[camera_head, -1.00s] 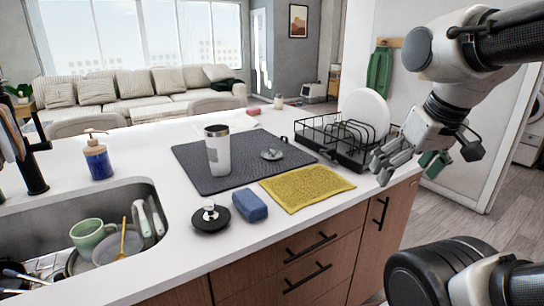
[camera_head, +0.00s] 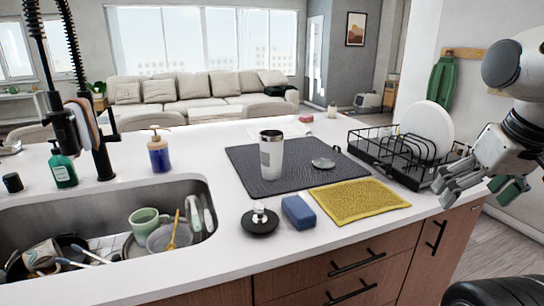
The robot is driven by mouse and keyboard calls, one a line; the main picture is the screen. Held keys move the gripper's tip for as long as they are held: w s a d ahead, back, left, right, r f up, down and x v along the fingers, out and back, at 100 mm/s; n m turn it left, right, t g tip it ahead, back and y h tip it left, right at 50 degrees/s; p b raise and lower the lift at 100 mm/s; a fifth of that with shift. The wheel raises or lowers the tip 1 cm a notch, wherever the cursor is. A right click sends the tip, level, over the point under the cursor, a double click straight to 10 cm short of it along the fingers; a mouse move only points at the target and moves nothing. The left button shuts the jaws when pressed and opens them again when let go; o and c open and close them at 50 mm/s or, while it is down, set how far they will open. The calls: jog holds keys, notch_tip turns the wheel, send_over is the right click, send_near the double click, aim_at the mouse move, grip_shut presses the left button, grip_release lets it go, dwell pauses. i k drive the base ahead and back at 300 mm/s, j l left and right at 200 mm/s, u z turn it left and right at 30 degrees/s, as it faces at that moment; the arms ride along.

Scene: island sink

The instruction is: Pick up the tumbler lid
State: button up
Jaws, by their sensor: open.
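The tumbler lid (camera_head: 323,163), a small grey round piece with a raised part on top, lies on the dark drying mat (camera_head: 243,156). The white tumbler (camera_head: 271,158) with a dark rim stands upright on the mat, left of the lid, without a lid on it. My gripper (camera_head: 462,190) is open and empty at the right, near the counter's right end. It is well apart from the lid, with the yellow cloth and dish rack between them.
A yellow cloth (camera_head: 357,201), blue sponge (camera_head: 298,212) and black disc with a pale knob (camera_head: 260,221) lie in front of the mat. A black dish rack (camera_head: 398,163) holds a white plate (camera_head: 427,130). The sink (camera_head: 110,197) holds dishes; a soap bottle (camera_head: 159,153) stands behind it.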

aim_at(321, 164)
jog(key=i+l+u, duration=0.65)
jog(key=k+l, duration=0.1)
